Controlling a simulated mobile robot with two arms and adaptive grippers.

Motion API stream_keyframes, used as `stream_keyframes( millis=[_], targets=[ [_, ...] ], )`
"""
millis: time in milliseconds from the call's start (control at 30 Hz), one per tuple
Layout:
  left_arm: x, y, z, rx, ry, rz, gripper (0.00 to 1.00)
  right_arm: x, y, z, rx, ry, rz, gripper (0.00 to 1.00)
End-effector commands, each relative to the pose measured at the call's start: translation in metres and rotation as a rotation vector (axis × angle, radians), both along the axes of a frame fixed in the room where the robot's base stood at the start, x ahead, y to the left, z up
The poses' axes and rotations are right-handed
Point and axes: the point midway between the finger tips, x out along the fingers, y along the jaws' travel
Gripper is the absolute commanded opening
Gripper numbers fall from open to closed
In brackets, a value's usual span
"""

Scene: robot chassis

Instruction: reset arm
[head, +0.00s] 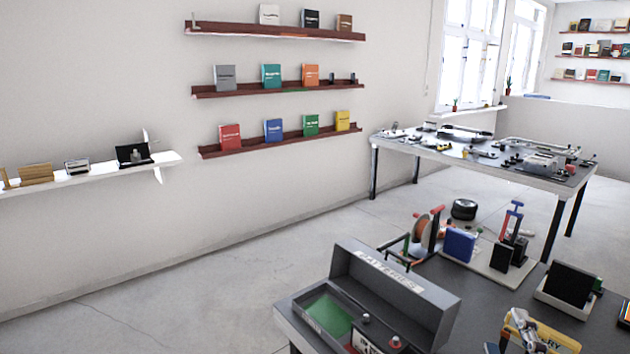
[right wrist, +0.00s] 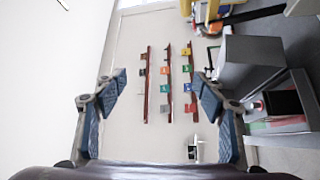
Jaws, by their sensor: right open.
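My right gripper (right wrist: 159,82) shows in the right wrist view, its two blue-padded fingers spread wide with nothing between them. Past the fingers are the wall and its shelves, turned sideways in this view. The grey box (right wrist: 250,58) is to the right of the right finger; I cannot tell the exact gap.
In the head view, the open grey batteries box (head: 390,290) stands on the near dark table (head: 465,295). A reel, a blue box (head: 459,245) and a black-screened device (head: 570,285) stand behind and right. A second table (head: 480,165) is farther back. Floor at left is clear.

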Motion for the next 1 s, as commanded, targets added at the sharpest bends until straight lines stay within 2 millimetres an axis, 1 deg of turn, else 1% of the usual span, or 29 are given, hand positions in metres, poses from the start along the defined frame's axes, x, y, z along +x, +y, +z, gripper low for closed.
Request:
stream_keyframes(
  millis=[33, 67, 100, 167, 200, 267, 300, 367, 400, 467, 500, 533, 600, 733, 767, 800, 867, 967, 1000],
  targets=[
    [0.001, 0.0, 0.0, 0.0, -0.001, 0.0, 0.4, -0.007, -0.007, -0.024, 0.131, 0.06, -0.049, 0.64],
    [0.001, 0.0, 0.0, 0.0, -0.002, 0.0, 0.4, -0.012, -0.011, -0.039, 0.206, 0.098, -0.079, 0.64],
    [0.002, 0.0, 0.0, -0.001, -0.003, 0.0, 0.4, -0.019, -0.014, -0.061, 0.306, 0.154, -0.119, 0.64],
    [0.003, 0.0, 0.0, 0.0, -0.004, 0.0, 0.4, -0.033, -0.014, -0.095, 0.449, 0.243, -0.177, 0.64],
    [0.003, 0.0, 0.0, 0.0, -0.005, 0.0, 0.4, -0.045, -0.011, -0.118, 0.542, 0.308, -0.217, 0.64],
    [0.005, 0.0, 0.0, -0.001, -0.007, 0.0, 0.4, -0.064, -0.001, -0.152, 0.673, 0.409, -0.271, 0.64],
    [0.006, 0.0, 0.0, -0.001, -0.008, 0.0, 0.4, -0.079, 0.008, -0.172, 0.753, 0.478, -0.306, 0.64],
    [0.007, 0.0, 0.001, -0.001, -0.01, 0.0, 0.4, -0.101, 0.024, -0.199, 0.855, 0.579, -0.353, 0.64],
    [0.007, 0.0, 0.001, -0.001, -0.01, 0.0, 0.4, -0.116, 0.035, -0.214, 0.917, 0.644, -0.381, 0.64],
    [0.007, 0.0, 0.001, -0.001, -0.01, 0.0, 0.4, -0.137, 0.053, -0.232, 0.992, 0.735, -0.415, 0.64],
    [0.007, 0.0, 0.001, -0.001, -0.011, 0.0, 0.4, -0.151, 0.065, -0.242, 1.038, 0.795, -0.437, 0.64],
    [0.007, 0.0, 0.001, -0.001, -0.011, 0.0, 0.4, -0.162, 0.073, -0.249, 1.067, 0.837, -0.452, 0.64],
    [0.007, 0.0, 0.001, -0.001, -0.01, 0.0, 0.4, -0.185, 0.093, -0.26, 1.128, 0.932, -0.483, 0.64],
    [0.007, 0.0, 0.001, -0.001, -0.01, 0.0, 0.4, -0.228, 0.128, -0.274, 1.218, 1.105, -0.531, 0.64],
    [0.007, 0.0, -0.003, -0.001, -0.01, 0.0, 0.4, -0.228, 0.129, -0.285, 1.219, 1.115, -0.538, 0.64],
    [0.007, 0.0, -0.006, -0.001, -0.011, 0.0, 0.4, -0.224, 0.128, -0.299, 1.213, 1.114, -0.541, 0.64],
    [0.007, 0.0, -0.009, -0.001, -0.01, 0.0, 0.4, -0.22, 0.128, -0.318, 1.209, 1.118, -0.544, 0.64],
    [0.006, 0.0, -0.014, -0.001, -0.009, 0.0, 0.4, -0.215, 0.129, -0.352, 1.205, 1.127, -0.551, 0.64],
    [0.006, 0.0, -0.016, -0.001, -0.009, 0.0, 0.4, -0.214, 0.129, -0.366, 1.204, 1.131, -0.554, 0.64]
  ],
)
